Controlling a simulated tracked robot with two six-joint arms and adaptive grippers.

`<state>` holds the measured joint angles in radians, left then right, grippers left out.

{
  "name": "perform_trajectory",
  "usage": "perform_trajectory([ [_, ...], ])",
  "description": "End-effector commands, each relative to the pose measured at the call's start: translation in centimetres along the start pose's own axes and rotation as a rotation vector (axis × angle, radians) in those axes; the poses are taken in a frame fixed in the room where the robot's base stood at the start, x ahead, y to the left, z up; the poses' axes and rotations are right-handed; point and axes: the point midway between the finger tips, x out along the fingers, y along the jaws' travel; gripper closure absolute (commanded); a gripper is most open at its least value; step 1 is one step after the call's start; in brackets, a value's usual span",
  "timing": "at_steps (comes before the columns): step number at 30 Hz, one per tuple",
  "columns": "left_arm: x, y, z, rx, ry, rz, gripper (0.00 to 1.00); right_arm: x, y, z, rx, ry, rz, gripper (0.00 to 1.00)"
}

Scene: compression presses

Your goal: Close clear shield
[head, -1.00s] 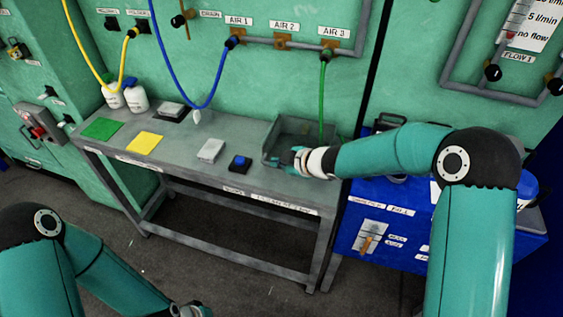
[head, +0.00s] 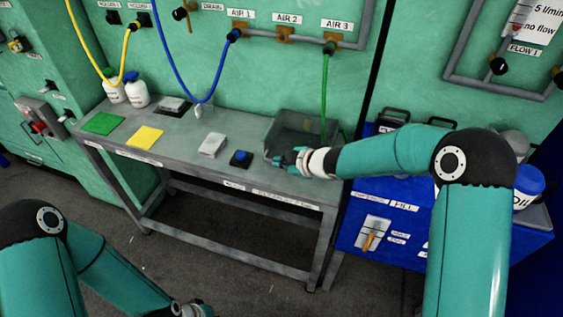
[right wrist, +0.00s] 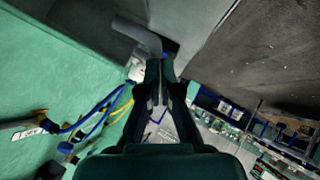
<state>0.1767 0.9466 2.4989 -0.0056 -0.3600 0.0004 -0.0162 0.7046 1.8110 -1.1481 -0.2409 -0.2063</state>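The clear shield (head: 292,128) is a see-through, greyish box-like guard at the right end of the grey bench (head: 185,150). My right gripper (head: 276,159) is at its front left corner, and I cannot tell whether they touch. In the right wrist view the fingers (right wrist: 160,72) are drawn together, with nothing clearly seen between them. A grey tube-like bar (right wrist: 138,36) shows just beyond the fingertips. My left gripper (head: 190,311) is low at the bottom edge, partly cut off, away from the bench.
A blue button box (head: 240,159), a light grey block (head: 212,145), a yellow mat (head: 145,136) and a green mat (head: 103,123) lie on the bench. A green hose (head: 324,95) hangs down behind the shield. A blue cabinet (head: 385,225) stands close on the right.

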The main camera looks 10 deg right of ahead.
Motion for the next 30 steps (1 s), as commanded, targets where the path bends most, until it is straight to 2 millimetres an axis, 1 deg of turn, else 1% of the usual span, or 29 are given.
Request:
perform_trajectory([
  [1,0.1,0.0,0.0,0.0,0.0,0.0,1.0,0.3,-0.6,0.6,0.005,-0.012,-0.012,1.0],
  [5,0.0,0.0,0.0,0.0,0.0,0.0,1.0,0.1,-0.7,0.4,0.006,-0.013,-0.014,1.0],
  [8,-0.2,0.1,0.0,0.0,0.0,0.0,1.0,-0.3,-0.6,-0.2,0.004,-0.011,-0.013,1.0],
  [11,-0.6,0.2,0.0,0.0,0.0,0.0,1.0,-1.2,-0.3,-1.5,0.0,-0.005,-0.009,1.0],
  [14,-1.2,0.4,0.0,0.0,0.0,0.0,1.0,-2.4,-0.1,-3.2,-0.005,0.001,-0.005,1.0],
  [15,-1.2,0.5,0.0,0.0,0.0,0.0,1.0,-3.2,-0.1,-3.3,-0.005,0.001,-0.004,1.0],
  [21,-1.9,0.7,0.0,0.0,0.0,0.0,1.0,-7.8,-0.2,-3.3,-0.005,0.003,-0.002,1.0],
  [24,-2.4,0.9,0.0,0.0,0.0,0.0,1.0,-9.7,-0.2,-3.3,-0.005,0.002,-0.002,1.0],
  [27,-2.7,1.0,0.0,0.0,0.0,0.0,1.0,-11.1,-0.3,-3.3,-0.005,0.003,-0.001,1.0],
  [30,-2.9,1.1,0.0,0.0,0.0,0.0,1.0,-11.9,-0.4,-3.2,-0.005,0.003,-0.002,1.0],
])
